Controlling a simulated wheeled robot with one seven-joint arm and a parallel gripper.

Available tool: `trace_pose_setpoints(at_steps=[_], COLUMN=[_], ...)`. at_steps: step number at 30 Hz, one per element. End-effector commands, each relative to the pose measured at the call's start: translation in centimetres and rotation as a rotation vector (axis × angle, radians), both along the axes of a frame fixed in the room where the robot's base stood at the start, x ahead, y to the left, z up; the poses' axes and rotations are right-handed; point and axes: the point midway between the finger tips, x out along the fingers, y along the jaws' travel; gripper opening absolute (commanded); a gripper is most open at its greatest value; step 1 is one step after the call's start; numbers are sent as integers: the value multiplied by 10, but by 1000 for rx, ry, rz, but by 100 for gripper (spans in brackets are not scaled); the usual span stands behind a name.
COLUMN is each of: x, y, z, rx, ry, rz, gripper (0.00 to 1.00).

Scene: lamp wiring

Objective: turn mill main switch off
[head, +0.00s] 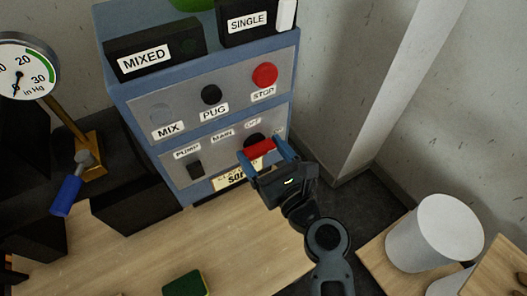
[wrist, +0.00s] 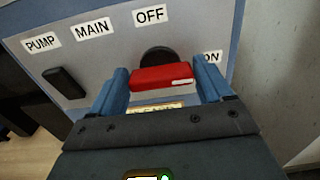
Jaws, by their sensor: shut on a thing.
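The mill main switch is a red handle (head: 261,148) on a round black base, low on the grey front panel of a blue control box (head: 118,92). In the wrist view the red handle (wrist: 160,78) lies nearly level, and its white mark is at the right end, towards the ON label (wrist: 210,57). The OFF label (wrist: 150,15) is above the switch. My gripper (head: 263,152) is shut on the red handle, with one blue finger at each end. The fingers partly hide the ON label.
A black pump switch (head: 196,169) is left of the main switch. Black PUG (head: 211,94) and red STOP (head: 265,75) buttons are above. A gauge (head: 22,68) and blue-handled lever (head: 68,193) stand left. A white cylinder (head: 430,232) stands right, and a sponge (head: 186,284) lies on the bench.

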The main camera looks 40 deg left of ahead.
Motion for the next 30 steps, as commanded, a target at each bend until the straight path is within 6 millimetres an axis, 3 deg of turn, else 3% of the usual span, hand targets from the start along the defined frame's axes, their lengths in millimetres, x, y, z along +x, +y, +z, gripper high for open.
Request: trace_pose_setpoints(at_steps=[14, 30], x=[0, -1], y=[-1, 0], z=[-2, -4], rx=[-36, -217], ry=[-88, -524], rz=[-1, -2], gripper=[48, 48])
